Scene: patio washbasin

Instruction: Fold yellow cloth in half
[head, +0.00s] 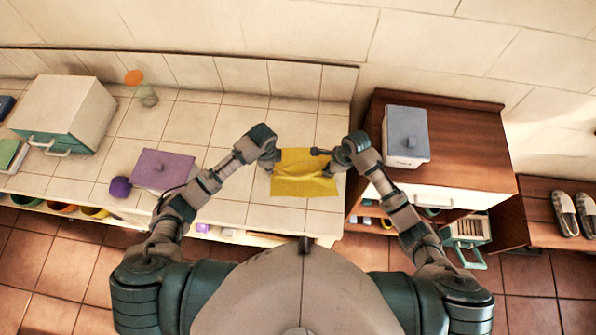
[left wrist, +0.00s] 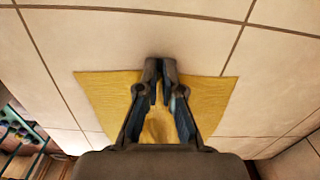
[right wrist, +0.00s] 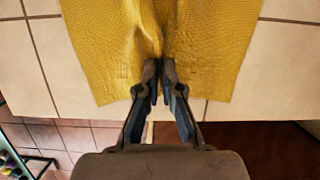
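The yellow cloth (head: 303,183) lies near the right end of the tiled counter, with wrinkles across its middle. My left gripper (head: 277,156) is at its upper left part. In the left wrist view the left fingertips (left wrist: 160,68) are close together at the edge of the cloth (left wrist: 105,95), and raised cloth shows between the fingers. My right gripper (head: 330,170) is at the cloth's right side. In the right wrist view the right fingertips (right wrist: 159,68) are together at the cloth's near edge (right wrist: 215,60), and creases run into them. The exact pinch points are partly hidden by the fingers.
A purple box (head: 162,169) and a purple ball-like item (head: 120,187) stand left on the counter (head: 225,112). A white-and-teal bin (head: 65,112) is farther left. A grey lidded box (head: 406,135) stands on the wooden cabinet (head: 460,150) at right. The counter behind the cloth is bare.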

